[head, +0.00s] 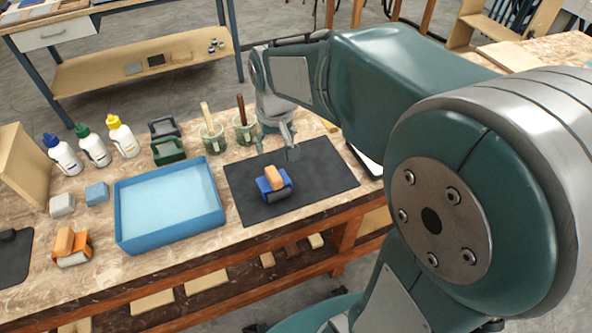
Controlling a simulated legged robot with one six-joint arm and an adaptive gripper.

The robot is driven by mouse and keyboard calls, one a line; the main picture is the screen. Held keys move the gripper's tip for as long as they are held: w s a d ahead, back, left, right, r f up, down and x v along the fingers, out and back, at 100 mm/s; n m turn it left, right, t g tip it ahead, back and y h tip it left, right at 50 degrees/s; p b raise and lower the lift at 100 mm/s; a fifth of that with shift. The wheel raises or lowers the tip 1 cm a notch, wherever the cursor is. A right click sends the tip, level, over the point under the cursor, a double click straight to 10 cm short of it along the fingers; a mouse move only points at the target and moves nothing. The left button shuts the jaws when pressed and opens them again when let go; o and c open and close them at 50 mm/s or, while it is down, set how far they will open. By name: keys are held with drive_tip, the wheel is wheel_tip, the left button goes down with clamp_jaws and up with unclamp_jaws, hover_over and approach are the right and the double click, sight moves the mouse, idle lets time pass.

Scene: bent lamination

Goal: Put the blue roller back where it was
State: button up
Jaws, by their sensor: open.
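The blue roller (264,187) has a blue frame, a dark roller and an orange-tan grip on top. It stands on the dark mat (325,178) on the right part of the bench. My gripper (276,148) is open and empty. In the head view it appears just above and behind the blue roller, over the mat's back edge. It looks apart from the roller, but its exact height is hard to tell.
A blue-rimmed tray (134,243) stands left of the mat. An orange roller (74,247) stands further left. Behind are bottles (94,147), a dark green holder (168,152) and brushes in cups (213,137). Grey-blue blocks (97,193) stand left of the tray. The mat's right part is clear.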

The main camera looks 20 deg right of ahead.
drive_tip(key=s+r+t, duration=0.1)
drive_tip(key=s+r, duration=0.1)
drive_tip(key=s, duration=0.6)
drive_tip(key=s+r+t, duration=0.2)
drive_tip(key=s+r, duration=0.1)
drive_tip(key=s, duration=0.5)
drive_tip(key=shift+s+t, duration=0.2)
drive_tip(key=shift+t, duration=0.1)
